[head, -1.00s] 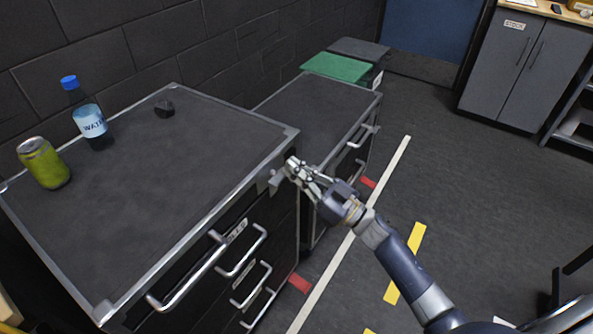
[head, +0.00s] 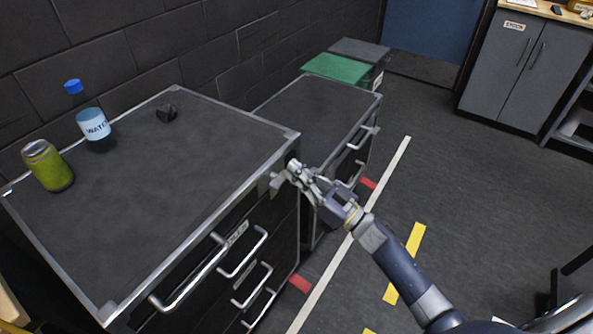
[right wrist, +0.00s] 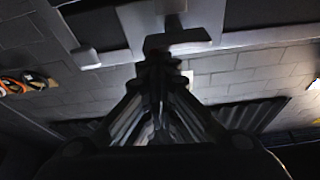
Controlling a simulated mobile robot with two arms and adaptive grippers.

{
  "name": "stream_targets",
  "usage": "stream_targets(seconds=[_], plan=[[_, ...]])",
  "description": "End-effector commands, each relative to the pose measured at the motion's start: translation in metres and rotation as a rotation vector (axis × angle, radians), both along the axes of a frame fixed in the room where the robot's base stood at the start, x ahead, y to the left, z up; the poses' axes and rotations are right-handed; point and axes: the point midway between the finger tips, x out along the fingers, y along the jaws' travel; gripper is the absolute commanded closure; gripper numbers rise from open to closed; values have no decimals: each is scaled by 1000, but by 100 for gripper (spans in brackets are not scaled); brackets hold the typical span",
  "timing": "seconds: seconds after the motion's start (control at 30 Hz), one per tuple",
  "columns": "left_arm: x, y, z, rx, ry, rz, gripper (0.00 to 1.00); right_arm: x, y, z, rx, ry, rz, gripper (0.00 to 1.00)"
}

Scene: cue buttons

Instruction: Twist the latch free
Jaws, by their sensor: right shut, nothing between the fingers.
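The latch (head: 277,183) is a small grey metal piece on the front of the near dark cabinet, by its top right corner. In the right wrist view a flat grey plate on a stem, which looks like the latch (right wrist: 178,42), is just beyond the fingertips. My right gripper (head: 292,168) is shut and empty, its tips right beside the latch. It also shows in the right wrist view (right wrist: 158,62), where I cannot tell whether the tips touch the plate. My left gripper is not in view.
On the near cabinet (head: 190,185) stand a green can (head: 47,167), a water bottle (head: 94,125) and a small dark object (head: 167,112). Drawer handles (head: 190,275) stick out from its front. A second cabinet (head: 322,108) stands behind. The floor to the right is open.

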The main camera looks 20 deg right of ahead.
Motion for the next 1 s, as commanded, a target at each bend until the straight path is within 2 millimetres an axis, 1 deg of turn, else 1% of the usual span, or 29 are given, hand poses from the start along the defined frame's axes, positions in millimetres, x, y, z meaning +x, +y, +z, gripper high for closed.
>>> stream_targets(seconds=[0.33, 0.47, 0.67, 1.0], plan=[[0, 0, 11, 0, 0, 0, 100, 1, -1, -2, 57, 50, -1, 100], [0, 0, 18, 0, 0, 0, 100, 1, -2, -2, 98, 83, 0, 100], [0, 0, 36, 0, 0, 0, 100, 3, -4, -4, 205, 167, -1, 100], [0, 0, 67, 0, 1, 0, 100, 5, -7, -12, 457, 363, 0, 100]])
